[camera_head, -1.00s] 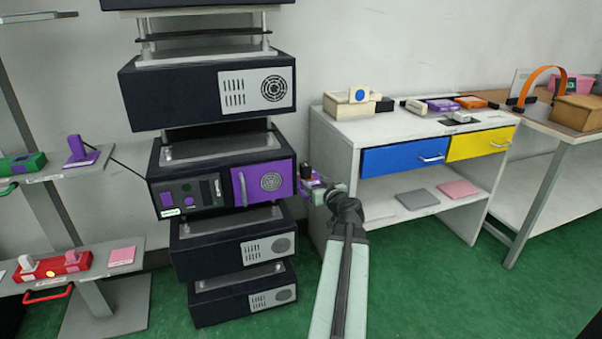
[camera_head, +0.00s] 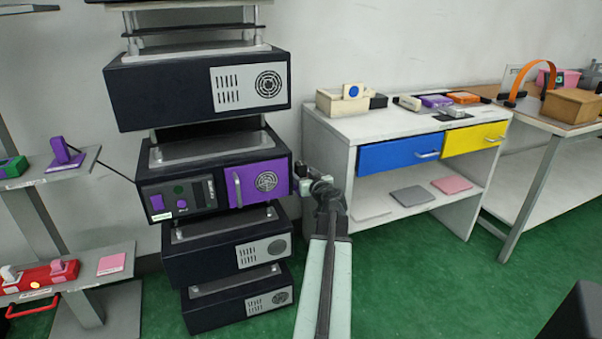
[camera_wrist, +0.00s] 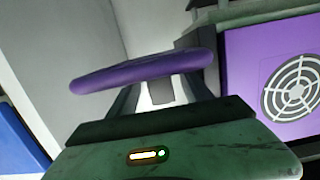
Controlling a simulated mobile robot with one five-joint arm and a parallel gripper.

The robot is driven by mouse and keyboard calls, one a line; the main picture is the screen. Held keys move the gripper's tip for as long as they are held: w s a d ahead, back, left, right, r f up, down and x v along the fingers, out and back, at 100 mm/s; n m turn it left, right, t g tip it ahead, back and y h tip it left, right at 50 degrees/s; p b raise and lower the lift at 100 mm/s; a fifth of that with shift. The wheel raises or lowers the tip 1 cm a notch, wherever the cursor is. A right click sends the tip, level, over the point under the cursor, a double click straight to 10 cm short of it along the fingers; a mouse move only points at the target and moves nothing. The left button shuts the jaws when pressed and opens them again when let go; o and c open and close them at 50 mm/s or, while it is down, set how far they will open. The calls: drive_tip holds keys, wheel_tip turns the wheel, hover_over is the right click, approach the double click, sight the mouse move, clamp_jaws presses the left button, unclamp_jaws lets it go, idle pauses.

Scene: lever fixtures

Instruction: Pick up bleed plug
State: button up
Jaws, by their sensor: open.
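My gripper (camera_head: 304,182) is at the right end of the purple-fronted unit in the head view, partly hidden by my own wrist. In the wrist view its fingers (camera_wrist: 158,95) stand apart. A rounded purple piece (camera_wrist: 140,72), like a bar or a disc seen edge-on, crosses in front of them and hides the tips. I cannot tell whether it is the bleed plug, or whether the fingers touch it. No plug can be made out clearly in the head view.
The black unit (camera_head: 215,165) with a purple vented door (camera_head: 262,182) is close beside my gripper; the door also shows in the wrist view (camera_wrist: 265,75). A white workbench (camera_head: 330,127) with blue and yellow drawers stands to the right. Green floor is clear in front.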

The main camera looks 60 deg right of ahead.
drive_tip(key=x, duration=0.3)
drive_tip(key=shift+s, duration=0.1)
clamp_jaws()
